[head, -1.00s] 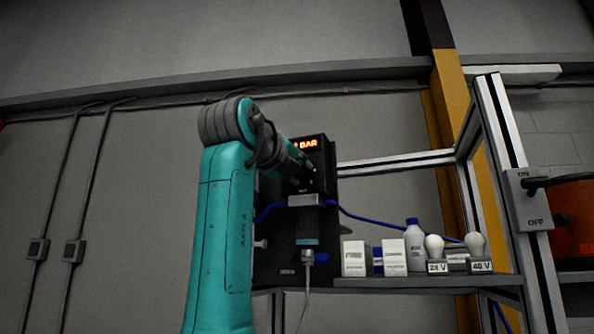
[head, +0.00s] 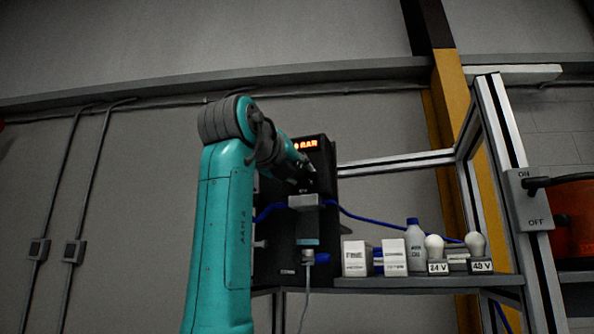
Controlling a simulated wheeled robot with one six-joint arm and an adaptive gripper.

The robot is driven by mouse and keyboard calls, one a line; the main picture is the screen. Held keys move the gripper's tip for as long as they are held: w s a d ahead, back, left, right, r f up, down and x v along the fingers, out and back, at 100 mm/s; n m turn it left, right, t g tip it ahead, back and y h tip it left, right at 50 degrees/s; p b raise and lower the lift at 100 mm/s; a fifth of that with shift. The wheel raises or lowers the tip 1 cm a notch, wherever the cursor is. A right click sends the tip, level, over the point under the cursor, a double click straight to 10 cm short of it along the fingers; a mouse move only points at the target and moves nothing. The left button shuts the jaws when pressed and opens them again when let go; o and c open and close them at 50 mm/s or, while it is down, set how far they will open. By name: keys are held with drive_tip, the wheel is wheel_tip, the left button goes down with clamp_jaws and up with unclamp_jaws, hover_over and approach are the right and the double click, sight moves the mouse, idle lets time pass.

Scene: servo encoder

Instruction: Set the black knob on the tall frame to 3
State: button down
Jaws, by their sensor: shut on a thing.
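A black panel unit (head: 322,220) with a lit orange display (head: 306,144) is mounted on the tall frame (head: 512,150). The display ends in "BAR"; the figure before it is partly covered by my arm and I cannot read it surely. My gripper (head: 309,172) is at the front of the panel, below the display, shut on the black knob. The knob itself is hidden by the gripper and dark against the panel, so its pointer and scale do not show.
Below my gripper are a grey block (head: 303,201) and a cylinder with a cable. A shelf (head: 430,283) to the right carries white boxes, a bottle (head: 414,232) and bulbs on 24 V and 48 V blocks. An ON/OFF switch box (head: 530,199) is at the far right.

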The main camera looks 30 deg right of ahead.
drive_tip(key=c, duration=0.8)
unclamp_jaws()
drive_tip(key=shift+f, duration=0.15)
drive_tip(key=v, duration=1.2)
drive_tip(key=shift+w, duration=0.1)
